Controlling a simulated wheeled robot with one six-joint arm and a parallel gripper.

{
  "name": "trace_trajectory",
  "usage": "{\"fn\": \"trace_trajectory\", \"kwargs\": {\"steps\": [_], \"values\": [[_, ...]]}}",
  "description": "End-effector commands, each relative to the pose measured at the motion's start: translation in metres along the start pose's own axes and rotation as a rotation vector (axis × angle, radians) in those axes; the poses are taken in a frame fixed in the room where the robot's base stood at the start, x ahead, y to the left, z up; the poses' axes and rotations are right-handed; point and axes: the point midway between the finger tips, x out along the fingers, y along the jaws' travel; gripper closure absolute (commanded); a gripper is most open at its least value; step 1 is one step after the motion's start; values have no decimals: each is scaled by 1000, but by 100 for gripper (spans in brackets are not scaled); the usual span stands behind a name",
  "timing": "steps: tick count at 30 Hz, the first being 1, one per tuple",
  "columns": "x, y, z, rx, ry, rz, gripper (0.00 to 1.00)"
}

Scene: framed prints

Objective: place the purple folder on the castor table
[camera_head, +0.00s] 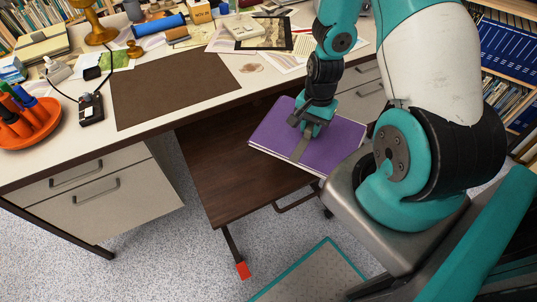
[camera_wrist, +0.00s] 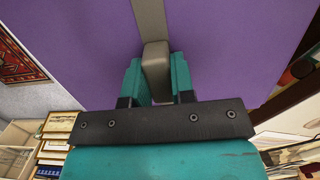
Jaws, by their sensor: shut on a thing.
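The purple folder (camera_head: 336,147) is in the head view, at or just above the right end of a low dark-brown table (camera_head: 225,175), which I take to be the castor table. My gripper (camera_head: 304,134) is over the folder and shut on the raised grey strip or handle across its cover. In the wrist view the folder (camera_wrist: 85,45) fills the upper part, and the teal fingers (camera_wrist: 157,80) close on both sides of the grey piece (camera_wrist: 155,57). I cannot tell whether the folder touches the table top.
A white desk (camera_head: 215,110) with drawers stands behind and over part of the low table. It holds a brown mat (camera_head: 170,88), an orange tray (camera_head: 30,125) and papers. Bookshelves (camera_head: 510,60) stand at right. The left part of the low table is bare.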

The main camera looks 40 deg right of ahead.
Motion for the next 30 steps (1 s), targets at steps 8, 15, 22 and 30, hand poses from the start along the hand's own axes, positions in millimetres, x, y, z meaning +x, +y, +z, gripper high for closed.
{"fn": "trace_trajectory", "kwargs": {"steps": [8, 15, 22, 30], "values": [[81, 42, -16, 419, -9, -47, 100], [95, 50, -18, 558, -12, -63, 100], [93, 2, -21, 558, -10, -66, 100], [93, -72, -25, 558, -11, -67, 100]]}}
